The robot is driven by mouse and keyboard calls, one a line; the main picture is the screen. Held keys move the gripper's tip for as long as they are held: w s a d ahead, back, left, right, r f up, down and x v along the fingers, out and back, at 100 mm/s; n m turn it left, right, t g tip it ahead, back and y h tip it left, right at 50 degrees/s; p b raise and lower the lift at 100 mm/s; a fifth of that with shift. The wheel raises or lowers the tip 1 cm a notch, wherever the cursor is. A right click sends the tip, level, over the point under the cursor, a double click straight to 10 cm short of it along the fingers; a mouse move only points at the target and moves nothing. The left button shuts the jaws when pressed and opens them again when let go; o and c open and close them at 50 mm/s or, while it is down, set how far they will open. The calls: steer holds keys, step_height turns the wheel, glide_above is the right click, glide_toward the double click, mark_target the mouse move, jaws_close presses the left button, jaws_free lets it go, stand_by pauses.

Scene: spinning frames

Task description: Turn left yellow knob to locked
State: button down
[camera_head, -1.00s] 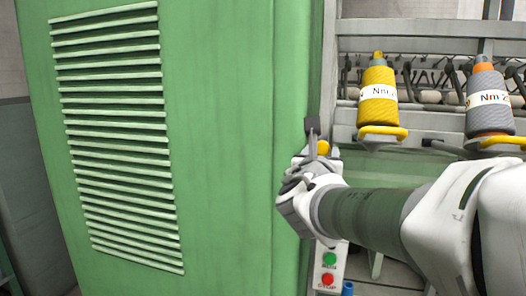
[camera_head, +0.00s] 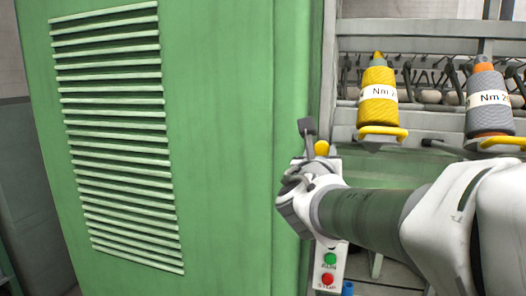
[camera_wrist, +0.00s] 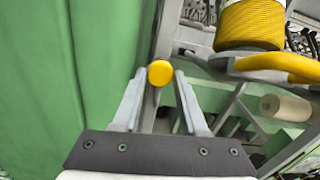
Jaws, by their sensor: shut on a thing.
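The yellow knob (camera_head: 322,148) is at the top of a narrow control panel on the right edge of the green cabinet in the head view. It also shows as a yellow round cap (camera_wrist: 160,74) between the fingertips in the wrist view. My gripper (camera_head: 314,150) is at the knob and shut on it, one finger on each side. My wrist and gripper cover much of the panel below the knob. No lock marking is readable.
Green and red buttons (camera_head: 328,269) sit low on the panel. The green cabinet (camera_head: 230,140) fills the left. A yellow yarn cone (camera_head: 378,112) and a grey one (camera_head: 488,115) stand to the right on yellow holders.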

steer(key=n+p, duration=0.1)
steer(key=n, duration=0.3)
steer(key=shift+r, duration=0.1)
steer(key=n+p, duration=0.1)
steer(key=n, duration=0.3)
steer(key=n+p, duration=0.3)
steer(key=n, duration=0.2)
steer(key=shift+r, duration=0.1)
steer(key=shift+n+p, duration=0.85)
steer(key=shift+n, duration=0.95)
steer(key=c, duration=0.8)
jaws_free()
steer(key=shift+o, duration=0.2)
steer(key=shift+s, duration=0.15)
